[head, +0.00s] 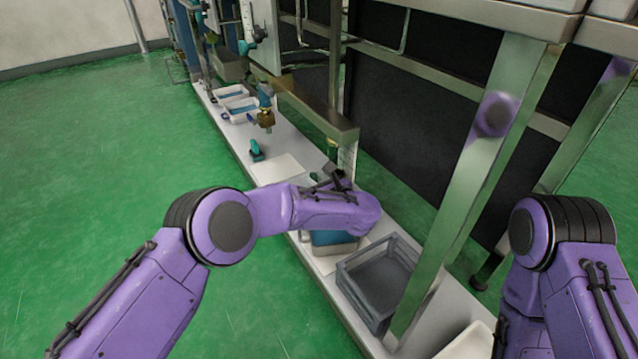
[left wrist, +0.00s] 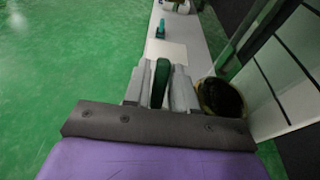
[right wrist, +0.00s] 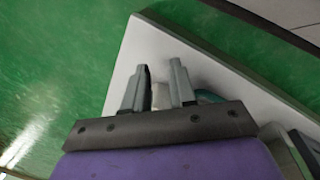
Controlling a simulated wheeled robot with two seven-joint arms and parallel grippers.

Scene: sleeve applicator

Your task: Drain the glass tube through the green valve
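In the left wrist view a green valve handle (left wrist: 161,80) stands upright between the fingers of my left gripper (left wrist: 160,88). The fingers lie close against both sides of it, and the gripper looks shut on it. In the head view my left forearm hides the handle and most of this gripper (head: 333,182). A clear tube with pale markings (head: 347,157) stands just behind it, below a metal beam. Its liquid level is too small to tell. My right gripper (right wrist: 160,88) is open and empty above the white bench end; it is hidden in the head view.
A grey crate (head: 352,281) and a container with blue contents (head: 333,238) stand on the narrow white bench. Farther along are a small teal-handled part (head: 256,151), a brass valve (head: 266,118) and white trays (head: 238,108). A metal post (head: 470,185) rises at right.

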